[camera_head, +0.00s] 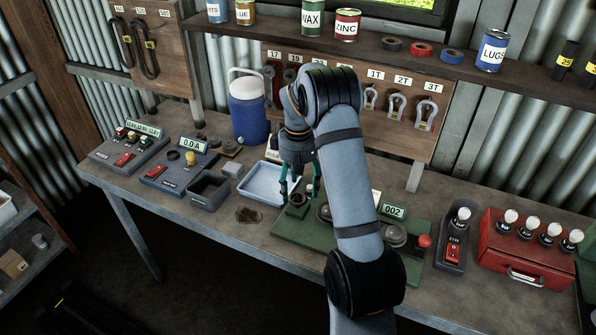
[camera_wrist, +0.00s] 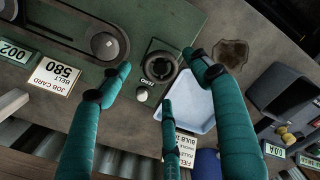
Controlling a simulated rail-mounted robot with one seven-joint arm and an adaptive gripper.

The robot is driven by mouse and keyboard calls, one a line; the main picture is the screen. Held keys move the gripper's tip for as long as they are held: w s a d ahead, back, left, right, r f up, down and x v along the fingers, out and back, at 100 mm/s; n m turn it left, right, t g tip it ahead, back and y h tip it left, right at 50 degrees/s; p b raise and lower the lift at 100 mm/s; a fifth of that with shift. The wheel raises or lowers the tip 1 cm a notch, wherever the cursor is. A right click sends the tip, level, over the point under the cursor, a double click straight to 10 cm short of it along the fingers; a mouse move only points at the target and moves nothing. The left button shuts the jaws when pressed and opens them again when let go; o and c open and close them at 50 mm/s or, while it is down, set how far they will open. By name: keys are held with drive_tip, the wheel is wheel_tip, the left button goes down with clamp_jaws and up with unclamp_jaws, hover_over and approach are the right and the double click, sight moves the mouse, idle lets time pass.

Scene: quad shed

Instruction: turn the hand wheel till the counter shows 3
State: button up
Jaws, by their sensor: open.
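The counter (camera_head: 393,211) reads 002 on the green machine base (camera_head: 300,233); it also shows upside down in the wrist view (camera_wrist: 15,52). My gripper (camera_head: 301,198) is over the base's left end. In the wrist view my gripper (camera_wrist: 160,72) has its teal fingers spread around a black round part (camera_wrist: 160,66) with a ring and a label; I cannot tell whether they touch it. A grey round wheel (camera_head: 394,236) and a red knob (camera_head: 425,241) are at the base's right end. My arm hides the middle of the base.
A white-blue tray (camera_head: 262,183) lies left of my gripper, beside a dark stain (camera_head: 248,215). A job card (camera_wrist: 54,75) reads belt 580. A switch box (camera_head: 455,245) and red case (camera_head: 525,250) stand right. A blue jug (camera_head: 248,108) stands behind.

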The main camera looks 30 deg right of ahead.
sight(298, 198)
wheel_tip(298, 198, up, 9)
idle(0.3)
drive_tip(key=shift+f, duration=0.1)
wheel_tip(298, 198, down, 12)
drive_tip(key=shift+r, duration=0.1)
idle(0.6)
drive_tip(key=shift+r, duration=0.1)
